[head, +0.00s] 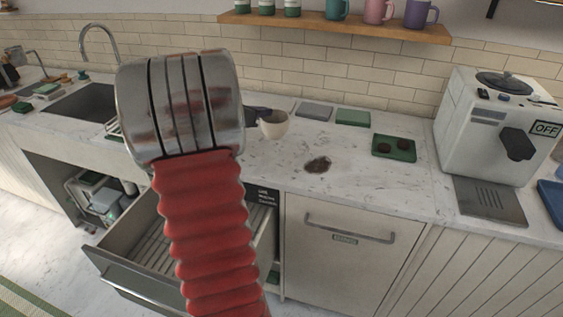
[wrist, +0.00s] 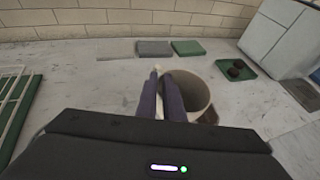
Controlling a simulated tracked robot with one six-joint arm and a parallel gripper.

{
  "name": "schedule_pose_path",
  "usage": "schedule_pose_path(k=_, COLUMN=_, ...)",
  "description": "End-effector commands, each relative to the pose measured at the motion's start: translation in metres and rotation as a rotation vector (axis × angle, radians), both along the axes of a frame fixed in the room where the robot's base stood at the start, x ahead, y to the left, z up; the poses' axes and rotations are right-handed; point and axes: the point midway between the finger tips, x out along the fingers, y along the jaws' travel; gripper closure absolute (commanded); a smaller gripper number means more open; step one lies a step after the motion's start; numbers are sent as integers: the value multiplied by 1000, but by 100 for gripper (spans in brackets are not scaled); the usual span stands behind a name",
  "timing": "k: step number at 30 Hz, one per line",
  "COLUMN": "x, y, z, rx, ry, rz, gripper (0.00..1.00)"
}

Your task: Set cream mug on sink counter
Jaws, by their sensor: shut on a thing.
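The cream mug (head: 274,125) is upright or nearly so over the pale marble counter (head: 270,165), just right of my arm in the head view. It also shows in the wrist view (wrist: 204,88), with its open top facing up and a darker inside. My gripper (wrist: 163,76) is shut on the mug at its left side, with its dark fingers close together. I cannot tell which part they pinch, or whether the mug's base touches the counter. In the head view my gripper (head: 257,113) is mostly hidden behind my arm. The sink (head: 85,103) is at the left.
Grey (head: 314,110) and green (head: 353,117) flat blocks lie behind the mug. A green tray (head: 380,152) holds dark items. A white machine (head: 490,125) stands right. An open drawer (head: 150,255) juts out below.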

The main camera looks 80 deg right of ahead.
Motion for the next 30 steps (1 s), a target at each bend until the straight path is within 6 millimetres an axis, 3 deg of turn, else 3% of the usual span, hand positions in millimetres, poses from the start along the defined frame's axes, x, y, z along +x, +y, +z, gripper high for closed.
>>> schedule_pose_path(k=14, x=-1, y=0, z=-11, rx=2, ry=-1, rz=16, gripper=100)
schedule_pose_path(k=25, x=0, y=1, z=-62, rx=4, ry=0, rz=18, gripper=100)
schedule_pose_path(k=30, x=1, y=1, z=-71, rx=0, ry=-1, rz=18, gripper=100)
